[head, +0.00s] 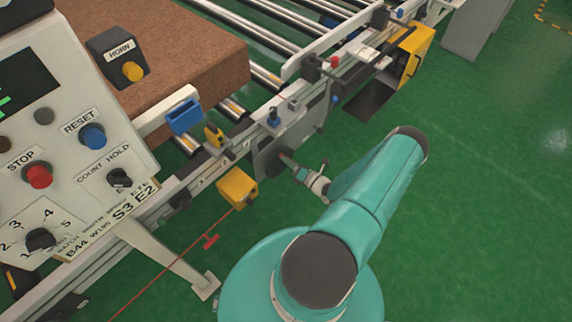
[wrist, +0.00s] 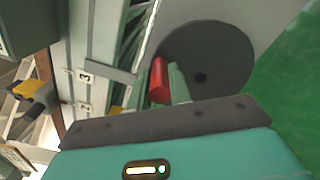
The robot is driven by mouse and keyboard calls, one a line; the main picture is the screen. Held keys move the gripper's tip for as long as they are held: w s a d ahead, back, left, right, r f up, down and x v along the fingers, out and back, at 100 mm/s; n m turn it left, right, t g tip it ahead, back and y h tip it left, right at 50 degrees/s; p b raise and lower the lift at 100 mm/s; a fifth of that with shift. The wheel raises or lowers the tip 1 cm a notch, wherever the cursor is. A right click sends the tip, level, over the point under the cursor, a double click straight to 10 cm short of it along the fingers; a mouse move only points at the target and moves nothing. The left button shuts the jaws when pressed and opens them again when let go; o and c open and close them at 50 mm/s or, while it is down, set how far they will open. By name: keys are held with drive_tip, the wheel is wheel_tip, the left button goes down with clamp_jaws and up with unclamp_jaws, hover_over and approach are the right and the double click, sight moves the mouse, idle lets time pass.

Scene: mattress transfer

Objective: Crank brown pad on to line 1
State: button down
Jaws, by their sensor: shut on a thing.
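The brown pad (head: 195,65) lies on the roller conveyor, partly hidden behind the control panel in the head view. A dark round crank disc (head: 268,158) is on the conveyor's near side. It fills the upper right of the wrist view (wrist: 218,62), with a red handle (wrist: 158,80) standing in front of it. My gripper (head: 287,160) is at the disc and shut on the red handle; a pale green finger shows beside the handle in the wrist view. The fingertip contact is small and partly hidden in the head view.
The control panel (head: 75,120) with red STOP and blue RESET buttons stands at the left. A yellow box (head: 237,187) hangs from the rail, with a red cord below. Plates marked 3 and 2 (wrist: 85,107) show in the wrist view. Green floor (head: 480,200) is clear at right.

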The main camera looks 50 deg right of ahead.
drive_tip(key=shift+d+f+m, duration=0.1)
drive_tip(key=shift+d+m, duration=0.75)
drive_tip(key=shift+m, duration=0.55)
drive_tip(key=c, duration=1.3)
unclamp_jaws()
drive_tip(key=shift+s, duration=0.15)
drive_tip(key=s, duration=1.3)
drive_tip(key=shift+s+d, duration=0.15)
drive_tip(key=shift+s, duration=0.1)
